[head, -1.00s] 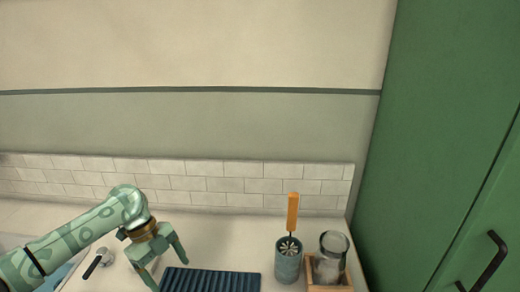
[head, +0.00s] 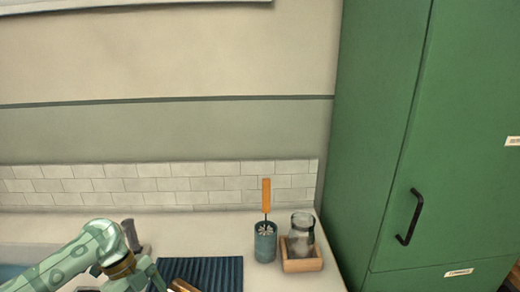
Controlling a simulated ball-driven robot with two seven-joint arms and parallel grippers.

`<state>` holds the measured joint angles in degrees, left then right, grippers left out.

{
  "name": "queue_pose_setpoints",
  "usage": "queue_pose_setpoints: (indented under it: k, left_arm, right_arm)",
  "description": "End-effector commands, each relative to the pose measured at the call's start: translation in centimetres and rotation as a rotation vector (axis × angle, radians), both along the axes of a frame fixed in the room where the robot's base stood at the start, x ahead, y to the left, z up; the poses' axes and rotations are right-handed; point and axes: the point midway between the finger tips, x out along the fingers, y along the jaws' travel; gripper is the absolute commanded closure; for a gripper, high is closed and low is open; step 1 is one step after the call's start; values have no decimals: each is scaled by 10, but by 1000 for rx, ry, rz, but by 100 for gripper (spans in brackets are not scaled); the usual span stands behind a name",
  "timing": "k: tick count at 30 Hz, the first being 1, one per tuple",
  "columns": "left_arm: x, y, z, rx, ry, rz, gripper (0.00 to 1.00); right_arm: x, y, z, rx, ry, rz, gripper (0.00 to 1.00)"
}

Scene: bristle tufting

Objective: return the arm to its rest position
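My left arm comes in from the lower left, and its pale green gripper (head: 142,284) is low in the head view, beside the left edge of the dark blue ribbed mat (head: 218,270). Its fingers appear spread, with nothing seen between them; the tips are at or below the bottom edge. My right gripper is not in view. A teal cup (head: 265,246) with an orange-handled brush (head: 266,194) stands upright behind the mat, to its right.
A glass jar (head: 301,233) sits in a wooden tray (head: 302,265) right of the cup. A grey upright object (head: 131,236) stands behind the gripper. A brown item (head: 181,286) is cut off at the bottom. A green cabinet (head: 376,130) bounds the right; a tiled wall (head: 205,183) is behind.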

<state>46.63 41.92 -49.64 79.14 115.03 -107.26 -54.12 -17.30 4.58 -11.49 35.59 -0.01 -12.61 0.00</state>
Motion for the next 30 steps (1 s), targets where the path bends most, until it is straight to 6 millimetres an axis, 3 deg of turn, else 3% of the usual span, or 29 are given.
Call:
queue_pose_setpoints:
  k: [13, 20, 23, 30]
  left_arm:
    - [-47, -64, -61, 89, -90, 85, 21]
    - [-86, -102, -79, 107, -237, 344, 21]
    - [-103, -101, -75, 117, -317, 552, 21]
    - [-140, -51, -49, 190, -468, 998, 21]
  right_arm:
    - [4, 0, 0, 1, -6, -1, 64]
    - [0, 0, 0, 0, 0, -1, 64]
    - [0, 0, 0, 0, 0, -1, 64]
    - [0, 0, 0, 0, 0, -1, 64]
